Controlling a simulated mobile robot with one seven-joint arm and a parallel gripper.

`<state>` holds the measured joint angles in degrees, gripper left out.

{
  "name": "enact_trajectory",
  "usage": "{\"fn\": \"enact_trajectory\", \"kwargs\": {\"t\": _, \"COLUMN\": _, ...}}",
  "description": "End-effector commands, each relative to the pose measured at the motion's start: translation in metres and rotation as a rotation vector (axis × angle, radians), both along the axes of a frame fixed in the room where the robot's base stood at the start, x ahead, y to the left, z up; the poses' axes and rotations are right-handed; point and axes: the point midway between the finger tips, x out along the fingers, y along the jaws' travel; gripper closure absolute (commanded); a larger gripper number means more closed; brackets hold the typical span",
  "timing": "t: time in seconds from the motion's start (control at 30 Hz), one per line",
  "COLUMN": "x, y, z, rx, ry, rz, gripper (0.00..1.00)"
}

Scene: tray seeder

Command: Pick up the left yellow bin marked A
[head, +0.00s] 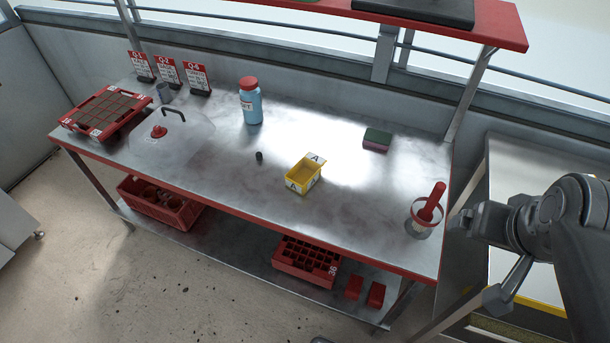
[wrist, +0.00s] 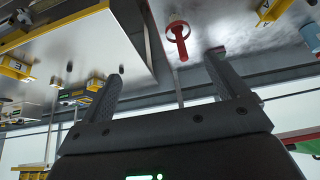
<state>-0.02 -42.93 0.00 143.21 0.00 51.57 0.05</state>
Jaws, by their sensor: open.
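One small yellow bin (head: 311,182) with white labels marked A stands upright and looks empty near the middle of the metal worktable. It also shows in the wrist view (wrist: 272,11), cut by the top edge. My gripper (head: 457,218) is at the right, beyond the table's right end and well apart from the bin. In the wrist view my gripper's two fingers (wrist: 165,68) are spread with nothing between them.
A clear holder with a red-handled tool (head: 430,205) stands at the worktable's right end, nearest my gripper. A sponge (head: 376,140), a blue bottle (head: 251,106) and a small dark object (head: 259,156) surround the bin at a distance. Other yellow bins (wrist: 16,68) show in the wrist view.

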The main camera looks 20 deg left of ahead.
Motion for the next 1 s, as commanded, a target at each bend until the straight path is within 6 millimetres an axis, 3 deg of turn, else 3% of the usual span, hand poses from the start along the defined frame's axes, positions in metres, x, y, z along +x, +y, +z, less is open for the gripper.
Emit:
{"fn": "enact_trajectory", "kwargs": {"t": 0.17, "x": 0.017, "y": 0.008, "z": 0.006, "rx": 0.014, "ry": 0.023, "rz": -0.001, "gripper": 0.09}}
{"fn": "enact_trajectory", "kwargs": {"t": 0.47, "x": 0.094, "y": 0.052, "z": 0.018, "rx": 0.070, "ry": 0.122, "rz": -0.028, "gripper": 0.09}}
{"fn": "enact_trajectory", "kwargs": {"t": 0.77, "x": 0.172, "y": 0.121, "z": 0.003, "rx": 0.103, "ry": 0.223, "rz": -0.065, "gripper": 0.09}}
{"fn": "enact_trajectory", "kwargs": {"t": 1.0, "x": 0.225, "y": 0.190, "z": -0.032, "rx": 0.111, "ry": 0.305, "rz": -0.101, "gripper": 0.09}}
